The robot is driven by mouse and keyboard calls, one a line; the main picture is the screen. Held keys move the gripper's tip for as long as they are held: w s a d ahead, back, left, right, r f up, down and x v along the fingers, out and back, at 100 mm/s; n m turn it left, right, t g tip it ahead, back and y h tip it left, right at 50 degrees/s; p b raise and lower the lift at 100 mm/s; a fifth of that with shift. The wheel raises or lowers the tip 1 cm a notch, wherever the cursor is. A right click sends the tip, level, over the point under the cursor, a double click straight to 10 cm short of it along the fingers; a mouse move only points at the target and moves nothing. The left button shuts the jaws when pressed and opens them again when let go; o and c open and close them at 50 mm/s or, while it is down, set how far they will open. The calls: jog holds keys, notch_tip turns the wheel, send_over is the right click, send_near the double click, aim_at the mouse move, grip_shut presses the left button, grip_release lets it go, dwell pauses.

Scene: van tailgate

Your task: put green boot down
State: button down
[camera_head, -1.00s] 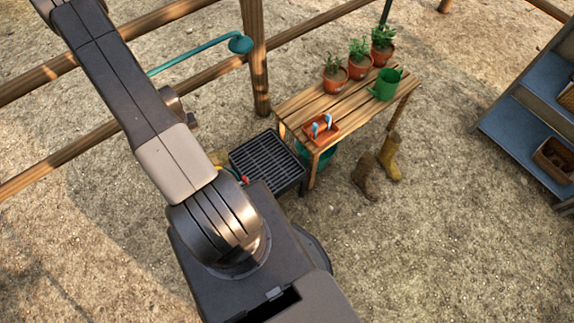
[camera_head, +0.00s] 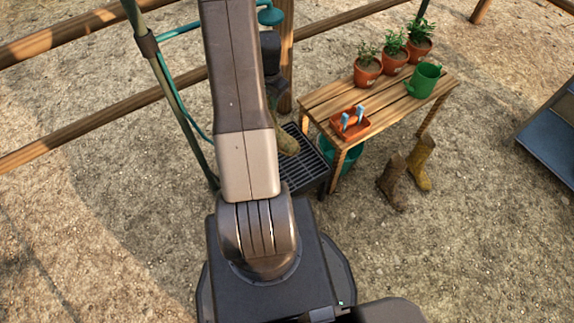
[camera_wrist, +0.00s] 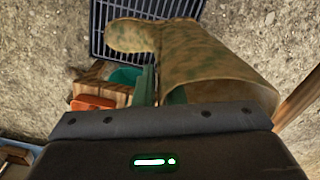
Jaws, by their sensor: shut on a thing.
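The green boot (camera_wrist: 205,65) is mottled green and brown. In the wrist view my gripper (camera_wrist: 158,92) is shut on it near its wide open top, and its toe points left over the dark grate. In the head view the boot (camera_head: 287,142) shows partly beside my arm, above the grate; the rest is hidden behind the arm. The black slatted boot grate (camera_head: 308,176) stands on the ground left of the bench and also shows in the wrist view (camera_wrist: 99,30). I cannot tell whether the boot touches it.
A wooden bench (camera_head: 392,98) holds potted plants, a green watering can (camera_head: 423,80) and an orange tool tray (camera_head: 350,124). A teal bucket (camera_head: 349,160) is under it. A brown boot (camera_head: 391,182) and a yellowish boot (camera_head: 421,163) stand at its right. A wooden post (camera_head: 286,50) rises behind the grate.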

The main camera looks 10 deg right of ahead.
jog(key=d+f+m+b, duration=0.1)
jog(key=f+b, duration=0.1)
jog(key=f, duration=0.1)
jog(key=d+f+m+b, duration=0.2)
jog(key=f+b, duration=0.1)
jog(key=f, duration=0.1)
jog(key=s+d+f+m+b, duration=0.1)
jog(key=f+b, duration=0.2)
jog(key=shift+d+f, duration=0.15)
jog(key=shift+d, duration=0.1)
jog(key=shift+f, duration=0.15)
jog(key=c, duration=1.5)
grip_release()
jog(key=shift+s, duration=0.1)
notch_tip(320, 180, up, 12)
jog(key=p, duration=0.3)
